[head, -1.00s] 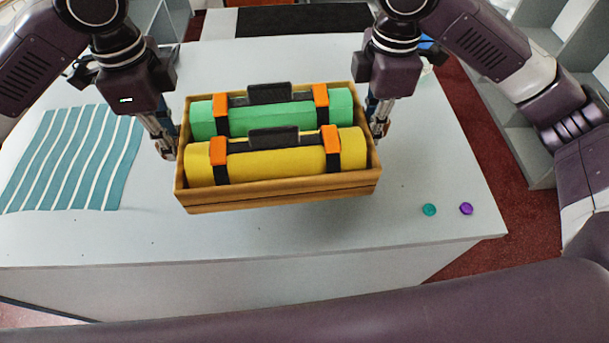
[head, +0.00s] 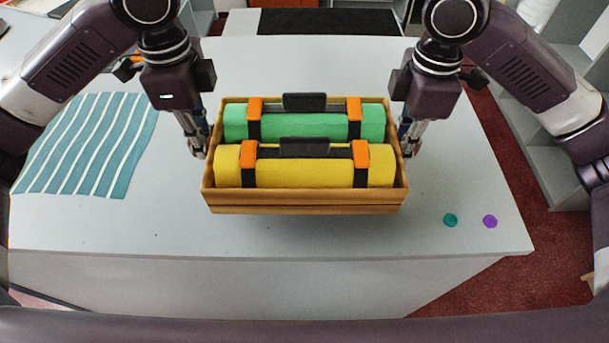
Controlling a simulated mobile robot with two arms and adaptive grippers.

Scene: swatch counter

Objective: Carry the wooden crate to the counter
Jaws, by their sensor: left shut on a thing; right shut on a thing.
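The wooden crate (head: 305,202) is in the middle of the head view, over the pale counter (head: 120,228). It holds a green roll (head: 305,124) at the back and a yellow roll (head: 310,172) in front, each with orange and black straps and a dark handle. My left gripper (head: 201,150) is shut on the crate's left end. My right gripper (head: 408,148) is shut on its right end. The crate looks level. A faint shadow shows below its front; I cannot tell whether its underside touches the counter.
A teal and white striped cloth (head: 88,146) lies on the counter at the left. A teal disc (head: 450,220) and a purple disc (head: 490,221) lie near the front right corner. A black mat (head: 328,21) is at the back. Grey shelving (head: 540,130) stands at the right.

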